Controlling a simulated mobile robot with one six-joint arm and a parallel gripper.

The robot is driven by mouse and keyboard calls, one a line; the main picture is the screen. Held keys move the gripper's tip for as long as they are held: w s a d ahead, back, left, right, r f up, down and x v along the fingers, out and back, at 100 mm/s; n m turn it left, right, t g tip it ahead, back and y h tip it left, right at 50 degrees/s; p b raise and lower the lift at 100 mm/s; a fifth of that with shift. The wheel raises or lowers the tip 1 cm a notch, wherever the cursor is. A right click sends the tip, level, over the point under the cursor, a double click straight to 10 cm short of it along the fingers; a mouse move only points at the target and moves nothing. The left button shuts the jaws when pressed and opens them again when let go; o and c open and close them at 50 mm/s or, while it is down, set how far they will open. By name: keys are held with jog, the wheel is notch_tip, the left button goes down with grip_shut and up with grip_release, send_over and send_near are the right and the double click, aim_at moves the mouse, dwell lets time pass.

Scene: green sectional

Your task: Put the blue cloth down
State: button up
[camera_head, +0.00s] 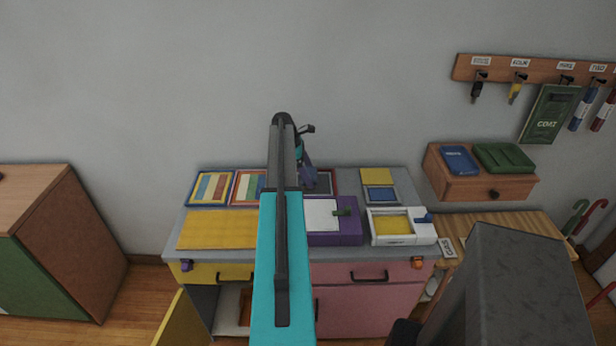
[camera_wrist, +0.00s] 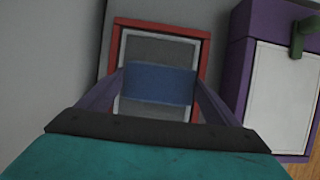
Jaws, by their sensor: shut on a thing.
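The blue cloth (camera_wrist: 160,83) is a flat blue band between the two purple fingers of my gripper (camera_wrist: 158,92) in the wrist view. My gripper is shut on it. Behind the cloth lies a red-framed tray (camera_wrist: 203,52) with a pale inner border and a grey middle. I cannot tell whether the cloth touches the tray. In the head view my gripper (camera_head: 309,178) is over the back of the cabinet top, by the red-framed tray (camera_head: 335,176). My arm hides part of that area, and I cannot make out the cloth there.
A purple box (camera_head: 350,231) with a white panel is right in front of the red-framed tray. A white box (camera_head: 430,238) with a yellow inside stands further right. Striped trays (camera_head: 212,174) and a yellow mat (camera_head: 215,229) are left. A yellow cabinet door (camera_head: 178,322) hangs open below.

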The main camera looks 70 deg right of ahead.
jog(key=shift+f, duration=0.95)
jog(key=shift+f, duration=0.15)
jog(key=o, duration=1.2)
jog(key=b+v, duration=0.3)
jog(key=v, duration=0.9)
jog(key=shift+r, duration=0.2)
